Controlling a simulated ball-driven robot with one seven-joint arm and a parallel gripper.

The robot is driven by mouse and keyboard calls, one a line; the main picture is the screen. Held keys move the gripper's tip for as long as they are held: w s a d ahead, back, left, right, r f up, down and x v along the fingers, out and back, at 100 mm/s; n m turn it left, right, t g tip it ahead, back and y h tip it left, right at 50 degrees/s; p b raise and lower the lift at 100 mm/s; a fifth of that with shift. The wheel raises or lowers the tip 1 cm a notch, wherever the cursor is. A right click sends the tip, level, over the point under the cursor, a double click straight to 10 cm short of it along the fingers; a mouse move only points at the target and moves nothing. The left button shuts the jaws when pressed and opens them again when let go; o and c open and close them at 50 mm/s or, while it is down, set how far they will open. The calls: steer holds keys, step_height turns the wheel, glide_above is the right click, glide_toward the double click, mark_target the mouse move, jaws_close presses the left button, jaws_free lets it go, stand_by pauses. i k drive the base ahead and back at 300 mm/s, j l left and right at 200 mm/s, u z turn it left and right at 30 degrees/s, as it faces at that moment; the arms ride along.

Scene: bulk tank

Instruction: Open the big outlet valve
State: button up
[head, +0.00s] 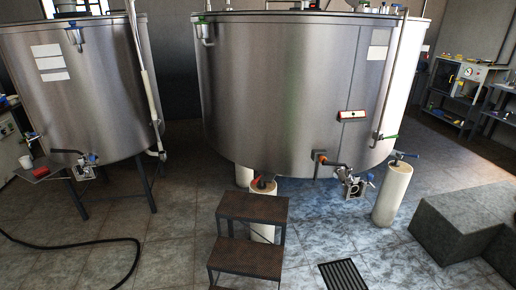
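A large steel tank (280,90) fills the middle of the head view. A metal outlet valve (352,185) sits low at its front right and looks like the big outlet valve. A small blue part (370,177) shows at its right; whether the valve is open or shut is too small to tell. A dark pipe with an orange fitting (320,157) is just left of it. A smaller steel tank (80,90) at the left has a similar valve (84,171) at its bottom. My gripper is not in view.
Dark steps (252,207) stand in front of the large tank, left of the valve. A pale cylinder (392,193) stands right of the valve. A floor grate (343,275), grey blocks (455,225) and a black hose (75,247) lie around. Tiled floor before the valve is clear.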

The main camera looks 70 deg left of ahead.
mark_target(334, 164)
steer(key=i+j+u, duration=0.1)
steer(key=u, duration=0.35)
steer(key=i+u, duration=0.45)
steer(key=i+l+u, duration=0.1)
steer(key=u, duration=0.4)
steer(key=i+l+u, duration=0.1)
steer(key=i+l, duration=0.15)
steer(key=i, duration=0.15)
steer(key=i+l+u, duration=0.1)
steer(key=i+l, duration=0.2)
steer(key=i+l+u, duration=0.1)
steer(key=i+l, duration=0.15)
steer(key=i+l+u, duration=0.25)
steer(key=i+l, duration=0.15)
steer(key=l, duration=0.2)
steer(key=i+l+u, duration=0.25)
steer(key=i+l, duration=0.15)
steer(key=l, duration=0.25)
steer(key=i+l+u, duration=0.15)
steer(key=l, duration=0.2)
steer(key=i+l+u, duration=0.1)
steer(key=l, duration=0.25)
steer(key=i+l+u, duration=0.15)
steer(key=l, duration=0.25)
